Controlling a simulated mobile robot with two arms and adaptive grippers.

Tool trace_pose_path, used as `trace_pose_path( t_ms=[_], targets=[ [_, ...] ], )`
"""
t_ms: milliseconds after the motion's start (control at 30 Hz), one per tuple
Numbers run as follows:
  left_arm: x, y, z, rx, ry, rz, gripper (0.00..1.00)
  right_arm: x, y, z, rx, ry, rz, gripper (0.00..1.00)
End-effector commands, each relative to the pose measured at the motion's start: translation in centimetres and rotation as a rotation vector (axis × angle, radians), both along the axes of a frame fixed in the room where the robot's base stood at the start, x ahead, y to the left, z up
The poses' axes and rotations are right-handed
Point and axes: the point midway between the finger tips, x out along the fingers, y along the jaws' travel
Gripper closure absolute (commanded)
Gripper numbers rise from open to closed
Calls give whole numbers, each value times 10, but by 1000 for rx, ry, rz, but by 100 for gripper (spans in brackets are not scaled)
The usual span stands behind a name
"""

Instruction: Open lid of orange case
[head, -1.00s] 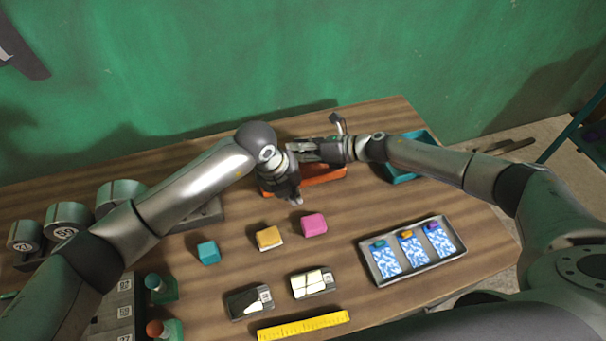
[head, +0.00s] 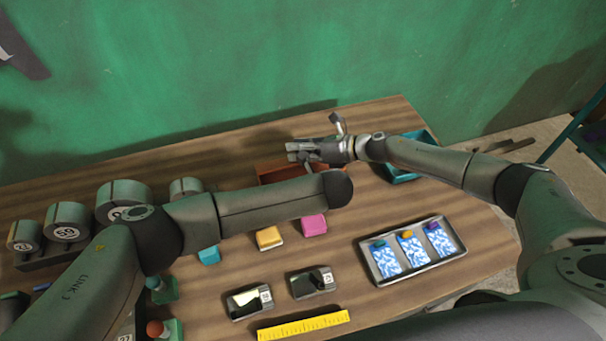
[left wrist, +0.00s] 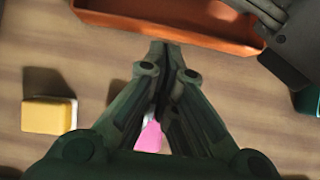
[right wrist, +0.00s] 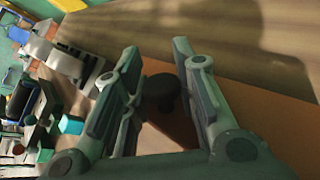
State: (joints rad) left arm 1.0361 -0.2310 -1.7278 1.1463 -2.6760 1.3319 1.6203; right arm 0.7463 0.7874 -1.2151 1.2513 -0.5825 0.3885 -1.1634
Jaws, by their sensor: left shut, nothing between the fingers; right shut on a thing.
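The orange case (head: 272,172) stands at the back middle of the table, partly hidden by my left arm. In the left wrist view its orange rim (left wrist: 190,38) borders a darker area. My right gripper (head: 303,153) is over the case from the right. In the right wrist view its fingers (right wrist: 155,75) are around a dark knob (right wrist: 160,92), above an orange surface (right wrist: 265,115). I cannot tell how far the lid is tilted. My left gripper (left wrist: 165,45) is shut and empty, its tips near the case's front edge; in the head view my arm hides it.
A pink block (head: 314,225), a yellow block (head: 269,238) and a teal block (head: 209,255) lie in front. A metal tray (head: 372,268) with patterned cards is at right, a teal bin (head: 431,143) behind it. A yellow ruler (head: 303,325) lies near the front.

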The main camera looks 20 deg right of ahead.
Motion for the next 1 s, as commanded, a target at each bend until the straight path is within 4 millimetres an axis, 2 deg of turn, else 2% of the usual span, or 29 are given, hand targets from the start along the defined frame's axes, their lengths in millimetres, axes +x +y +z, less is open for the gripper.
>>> trace_pose_path(
  t_ms=[300,400,600,1000],
  targets=[
    [24,0,-35,0,1,1,100,1,-1,1,-1,-2,-3,100],
    [35,-1,-20,-2,-3,-1,100,1,-1,1,-1,-2,-3,100],
    [45,0,-5,-1,1,-1,100,1,-1,1,-1,-2,-3,100],
    [47,0,-2,-1,2,-1,100,1,-1,1,-1,-2,-3,100]
  ],
)
